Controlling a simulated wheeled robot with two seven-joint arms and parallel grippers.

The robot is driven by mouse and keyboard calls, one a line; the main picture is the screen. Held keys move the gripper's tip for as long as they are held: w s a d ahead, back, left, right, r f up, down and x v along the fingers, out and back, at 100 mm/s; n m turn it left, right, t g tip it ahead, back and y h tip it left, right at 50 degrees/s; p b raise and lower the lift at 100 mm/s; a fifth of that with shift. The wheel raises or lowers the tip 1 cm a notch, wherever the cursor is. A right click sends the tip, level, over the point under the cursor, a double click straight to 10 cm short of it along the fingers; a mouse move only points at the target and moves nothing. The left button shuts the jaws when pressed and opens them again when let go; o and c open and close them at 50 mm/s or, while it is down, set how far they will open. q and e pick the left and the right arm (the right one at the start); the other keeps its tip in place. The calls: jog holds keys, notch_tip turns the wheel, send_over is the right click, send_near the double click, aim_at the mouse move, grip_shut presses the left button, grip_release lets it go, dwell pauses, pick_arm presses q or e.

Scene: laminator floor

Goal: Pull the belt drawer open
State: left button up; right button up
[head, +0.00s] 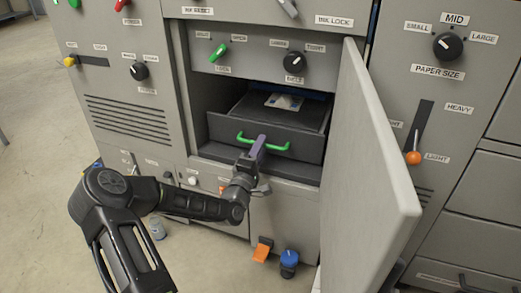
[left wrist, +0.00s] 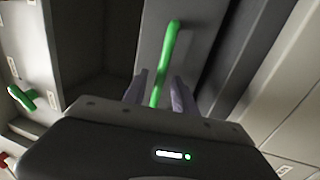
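The belt drawer (head: 232,130) stands partly out of its bay in the middle grey cabinet, and its open top shows. A green bar handle (head: 283,149) is on its front; it also shows in the left wrist view (left wrist: 170,45). My left gripper (head: 258,146) is at the middle of the handle. In the left wrist view, the left gripper's two fingers (left wrist: 162,88) are drawn in close, one on each side of the handle; the exact contact is hard to see. A small pale item (head: 284,102) lies inside the drawer. My right gripper is not in view.
A grey door (head: 368,165) stands swung open just right of the drawer. Knobs and switches are above the bay, with an orange lever (head: 413,158) on the right cabinet. An orange pedal (head: 263,249) and a blue-topped knob (head: 289,260) are low in front.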

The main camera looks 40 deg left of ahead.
pick_arm(q)
jog(key=shift+c, duration=0.2)
grip_shut()
dwell(1.1)
